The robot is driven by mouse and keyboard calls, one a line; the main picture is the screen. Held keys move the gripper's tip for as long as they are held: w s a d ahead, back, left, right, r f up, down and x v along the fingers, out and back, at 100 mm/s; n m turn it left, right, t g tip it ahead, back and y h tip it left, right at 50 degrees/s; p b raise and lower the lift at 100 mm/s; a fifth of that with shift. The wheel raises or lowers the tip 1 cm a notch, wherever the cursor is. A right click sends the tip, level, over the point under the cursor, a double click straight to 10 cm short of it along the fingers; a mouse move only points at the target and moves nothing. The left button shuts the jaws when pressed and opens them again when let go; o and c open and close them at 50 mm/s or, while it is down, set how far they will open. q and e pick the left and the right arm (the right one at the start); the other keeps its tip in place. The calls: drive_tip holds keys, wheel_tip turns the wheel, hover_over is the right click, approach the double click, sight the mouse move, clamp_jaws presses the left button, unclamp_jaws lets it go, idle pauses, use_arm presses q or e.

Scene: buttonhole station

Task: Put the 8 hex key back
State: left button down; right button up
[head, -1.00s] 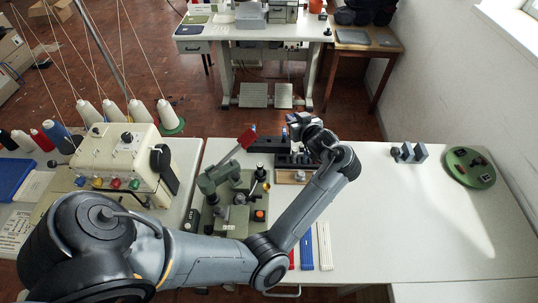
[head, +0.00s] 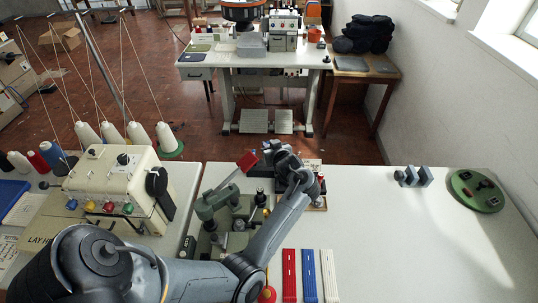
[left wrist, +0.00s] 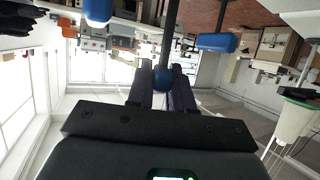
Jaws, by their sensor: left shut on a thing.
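My left gripper (head: 272,150) is at the far edge of the white table, over the back of the green-grey machine (head: 222,215). In the left wrist view its two dark fingers (left wrist: 162,76) are shut around a dark rod with a blue rounded end, the hex key (left wrist: 163,79). Its size marking cannot be read. Two blue grips, one at the top (left wrist: 98,10) and one to the right (left wrist: 215,42), also show; whether they belong to the held key is unclear. My arm hides most of the holder area, where a wooden base (head: 317,206) shows. My right gripper is out of view.
Red (head: 289,275), blue (head: 310,276) and white (head: 329,276) strips lie on the near table. Grey-blue blocks (head: 413,177) and a green disc (head: 476,190) lie at the right. A cream machine (head: 113,190) stands left. The table's middle right is clear.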

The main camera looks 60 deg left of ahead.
use_arm(q)
drive_tip(key=shift+f+b, duration=0.5)
drive_tip(key=shift+f, duration=1.6)
drive_tip(key=shift+f, duration=0.1)
drive_tip(key=c, duration=1)
unclamp_jaws()
